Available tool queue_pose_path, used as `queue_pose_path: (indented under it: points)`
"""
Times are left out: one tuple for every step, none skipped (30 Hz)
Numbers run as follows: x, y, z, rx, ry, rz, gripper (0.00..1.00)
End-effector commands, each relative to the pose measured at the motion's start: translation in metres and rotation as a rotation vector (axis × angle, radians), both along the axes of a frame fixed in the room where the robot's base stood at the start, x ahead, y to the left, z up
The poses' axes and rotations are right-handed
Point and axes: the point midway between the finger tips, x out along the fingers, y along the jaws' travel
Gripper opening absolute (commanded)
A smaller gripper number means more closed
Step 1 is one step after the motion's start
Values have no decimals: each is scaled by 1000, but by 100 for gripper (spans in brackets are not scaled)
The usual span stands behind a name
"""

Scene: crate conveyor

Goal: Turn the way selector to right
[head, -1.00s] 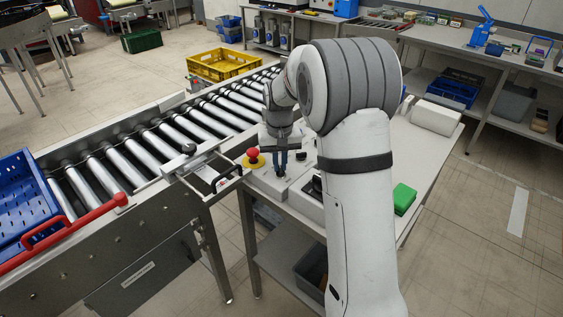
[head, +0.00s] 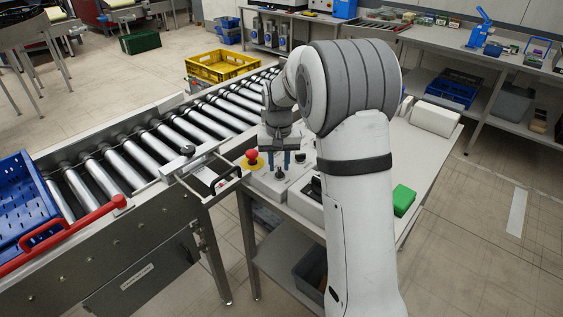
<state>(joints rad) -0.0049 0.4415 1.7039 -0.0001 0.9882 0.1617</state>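A grey control box (head: 262,183) stands on the table beside the conveyor. A black knob (head: 280,174), which looks like the way selector, is on its top near the front. Its exact pointing direction is too small to tell. My gripper (head: 279,162) points down just above and behind this knob. A second dark knob (head: 300,157) sits to the right, close to my arm. A red mushroom button (head: 252,154) on a yellow base is to the left of the gripper.
The roller conveyor (head: 150,143) runs along the left, with a blue crate (head: 22,205) at its near end. A metal stop frame with a handle (head: 212,180) juts toward the control box. A green block (head: 404,199) and a white box (head: 435,118) lie on the table at right.

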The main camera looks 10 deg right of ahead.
Motion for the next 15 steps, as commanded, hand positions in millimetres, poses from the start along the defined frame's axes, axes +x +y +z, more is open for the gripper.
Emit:
queue_pose_path:
  points:
    - [0, 0, -1, 0, 2, 0, 32]
    - [-1, 0, -1, 0, 2, 0, 32]
    - [-1, 0, -1, 0, 3, 0, 32]
    - [-1, 0, -1, 0, 4, 0, 32]
    - [-1, 0, -1, 0, 4, 1, 32]
    - [-1, 0, -2, 0, 5, 1, 32]
    - [-1, 0, -2, 0, 5, 1, 32]
    - [-1, 0, -1, 0, 5, 1, 32]
    - [-1, 0, 0, 0, 5, 1, 32]
    - [-1, 0, 2, 0, 4, 1, 32]
    - [-1, 0, 5, 0, 3, 1, 32]
    - [-1, 0, 10, 0, 3, 1, 32]
    - [-1, 0, 15, 0, 2, 1, 32]
    - [0, 0, 20, 0, 1, 1, 32]
    - [0, 0, 27, 0, 1, 1, 32]
